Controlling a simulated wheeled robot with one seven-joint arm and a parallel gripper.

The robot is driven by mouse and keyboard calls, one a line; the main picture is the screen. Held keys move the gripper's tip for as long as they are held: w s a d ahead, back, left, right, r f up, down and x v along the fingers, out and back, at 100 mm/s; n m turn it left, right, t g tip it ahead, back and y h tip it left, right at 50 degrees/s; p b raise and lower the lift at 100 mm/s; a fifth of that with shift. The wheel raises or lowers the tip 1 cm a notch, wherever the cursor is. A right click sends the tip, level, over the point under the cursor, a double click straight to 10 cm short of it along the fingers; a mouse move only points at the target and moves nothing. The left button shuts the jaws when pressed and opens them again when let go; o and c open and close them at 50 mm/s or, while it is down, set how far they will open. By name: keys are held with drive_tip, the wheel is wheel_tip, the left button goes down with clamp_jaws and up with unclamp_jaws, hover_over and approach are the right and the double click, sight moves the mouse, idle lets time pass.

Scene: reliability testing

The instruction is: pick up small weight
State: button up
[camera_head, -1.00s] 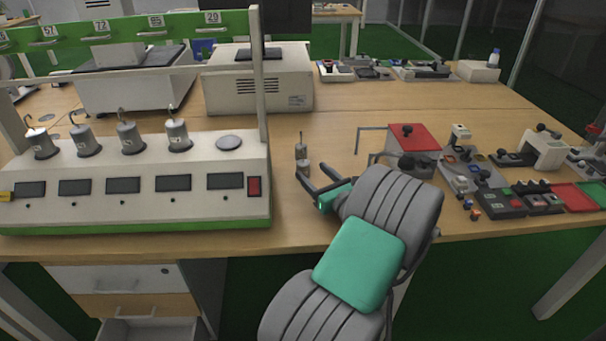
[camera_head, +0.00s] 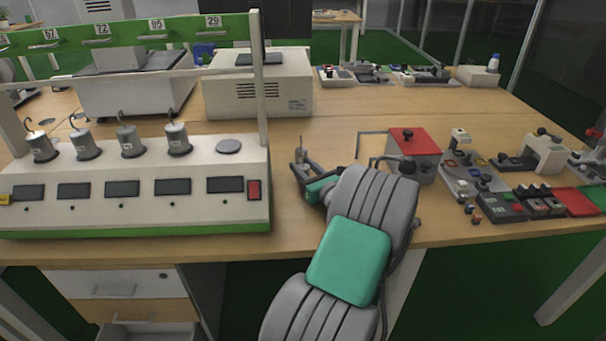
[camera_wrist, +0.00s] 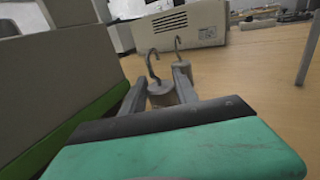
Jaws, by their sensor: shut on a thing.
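My gripper (camera_wrist: 160,82) is shut on a small grey metal weight (camera_wrist: 162,94) with a hook on top, which stands between the two fingers in the wrist view. A second hooked weight (camera_wrist: 180,62) is just behind it, partly hidden by the right finger. In the head view my gripper (camera_head: 301,167) is low at the table, right of the white test unit. A hooked weight (camera_head: 299,155) shows just past the fingertips there; the held one is mostly hidden by the fingers. I cannot tell whether the held weight touches the table.
The white test unit (camera_head: 130,212) stands close on the left, with several larger hooked weights (camera_head: 126,142) on top. A white box (camera_head: 258,88) is behind. A red-topped box (camera_head: 414,142) and small devices stand on the right. Bare wooden table (camera_head: 340,115) lies between.

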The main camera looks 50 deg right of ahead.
clamp_jaws()
idle(0.8)
